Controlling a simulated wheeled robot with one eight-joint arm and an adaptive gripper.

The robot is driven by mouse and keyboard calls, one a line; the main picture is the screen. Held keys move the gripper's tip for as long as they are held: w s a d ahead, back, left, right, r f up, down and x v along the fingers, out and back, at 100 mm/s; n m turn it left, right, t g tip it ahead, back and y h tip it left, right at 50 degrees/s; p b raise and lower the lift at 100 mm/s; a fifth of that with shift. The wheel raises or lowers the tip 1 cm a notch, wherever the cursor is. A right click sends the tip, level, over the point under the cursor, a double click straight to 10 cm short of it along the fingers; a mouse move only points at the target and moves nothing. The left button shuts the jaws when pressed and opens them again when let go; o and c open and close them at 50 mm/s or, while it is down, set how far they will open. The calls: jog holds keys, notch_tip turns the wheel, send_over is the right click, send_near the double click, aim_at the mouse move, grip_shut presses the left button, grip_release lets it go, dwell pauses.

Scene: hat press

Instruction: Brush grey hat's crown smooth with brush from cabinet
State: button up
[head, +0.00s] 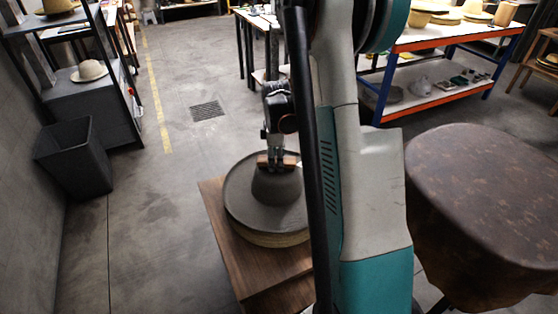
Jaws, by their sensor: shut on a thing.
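The grey hat (243,204) lies crown up on a pale round block (262,237) on a wooden cabinet (217,222). Its crown (277,186) stands in the middle of the wide brim. My gripper (276,157) points down over the crown and is shut on the brush (290,161), a small wooden piece held crosswise. The brush is at the top of the crown; I cannot tell whether it touches. My own arm hides the right part of the hat and cabinet.
A round table with a brown leather-like cover (490,190) stands close on the right. A dark bin (75,158) and a shelf with a pale hat (89,71) are at the left. A blue and orange workbench (440,97) is behind. The floor left of the cabinet is clear.

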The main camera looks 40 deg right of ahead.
jog(key=shift+r+p, duration=2.55)
jog(key=shift+r, duration=1.45)
